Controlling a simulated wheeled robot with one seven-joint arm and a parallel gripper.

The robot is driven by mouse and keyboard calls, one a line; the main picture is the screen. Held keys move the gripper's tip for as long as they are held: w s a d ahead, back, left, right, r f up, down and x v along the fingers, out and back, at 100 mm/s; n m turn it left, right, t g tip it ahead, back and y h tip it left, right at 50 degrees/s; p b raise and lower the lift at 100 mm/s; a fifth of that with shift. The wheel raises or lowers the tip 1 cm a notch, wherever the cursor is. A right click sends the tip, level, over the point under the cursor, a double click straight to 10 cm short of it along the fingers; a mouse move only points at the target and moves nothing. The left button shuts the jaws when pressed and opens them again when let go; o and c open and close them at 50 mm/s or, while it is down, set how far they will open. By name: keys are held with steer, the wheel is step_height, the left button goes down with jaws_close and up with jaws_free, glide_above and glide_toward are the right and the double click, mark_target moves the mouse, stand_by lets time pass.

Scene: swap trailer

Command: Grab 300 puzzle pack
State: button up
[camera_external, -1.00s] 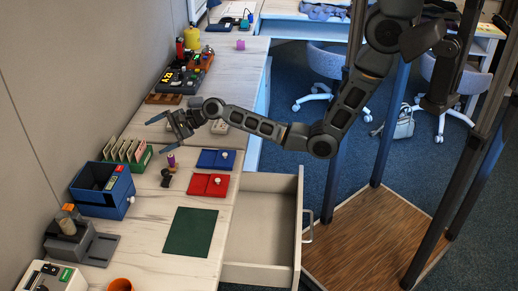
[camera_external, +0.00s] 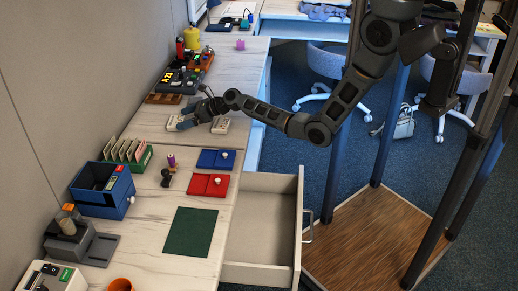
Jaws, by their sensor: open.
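My gripper (camera_external: 181,123) is low over the desk's middle section, with its fingers pointing left. It is open. A small pale pack (camera_external: 173,120) lies at the fingertips, partly covered by them. I cannot tell whether they touch. A second pale pack (camera_external: 221,125) lies just right of my wrist. The print on both packs is too small to read, so I cannot tell which is the 300 puzzle pack.
A green card rack (camera_external: 138,160), a blue tray (camera_external: 222,156) and a red tray (camera_external: 214,191) stand nearer the camera. Dark devices (camera_external: 180,80) lie beyond my gripper. A drawer (camera_external: 262,205) stands open at the desk's right side.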

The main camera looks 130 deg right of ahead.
mark_target(176, 123)
steer(key=shift+x, duration=1.3)
steer(key=shift+c, duration=0.4)
steer(key=c, duration=0.6)
